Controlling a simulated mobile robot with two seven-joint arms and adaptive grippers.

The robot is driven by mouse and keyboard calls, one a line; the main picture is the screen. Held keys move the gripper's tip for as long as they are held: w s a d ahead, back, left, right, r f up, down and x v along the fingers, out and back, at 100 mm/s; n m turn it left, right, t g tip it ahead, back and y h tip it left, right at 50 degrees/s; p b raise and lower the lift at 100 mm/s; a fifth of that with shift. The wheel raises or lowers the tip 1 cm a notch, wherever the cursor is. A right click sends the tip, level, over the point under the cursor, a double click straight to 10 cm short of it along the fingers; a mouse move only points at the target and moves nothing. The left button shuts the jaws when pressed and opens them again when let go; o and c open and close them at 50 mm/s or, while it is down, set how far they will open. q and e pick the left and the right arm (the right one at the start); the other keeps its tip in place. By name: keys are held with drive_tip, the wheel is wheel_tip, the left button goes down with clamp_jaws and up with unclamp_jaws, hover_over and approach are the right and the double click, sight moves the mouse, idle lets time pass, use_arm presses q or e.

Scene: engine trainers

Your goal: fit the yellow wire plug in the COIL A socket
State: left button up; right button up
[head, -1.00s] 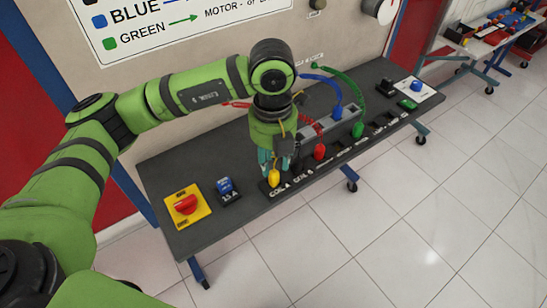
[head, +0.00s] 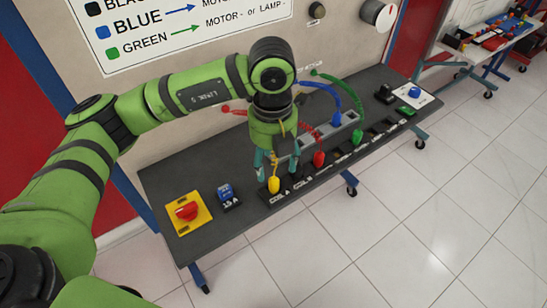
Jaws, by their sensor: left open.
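The yellow wire plug (head: 273,185) stands upright at the left end of the black socket strip (head: 302,181), at the COIL A end. The socket under it is hidden by the plug, and I cannot tell how deep it sits. Its yellow wire rises in front of my left gripper. My left gripper (head: 277,168) points down just above and behind the plug. Its teal fingers are spread apart, one on each side of the plug's upper end, and it is open. My right gripper is not in view.
A yellow plate with a red knob (head: 187,211) and a blue block (head: 225,191) are on the dark bench (head: 183,169) at left.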

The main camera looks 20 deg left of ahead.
use_arm(q)
wheel_tip(320, 180, up, 12)
idle(0.5)
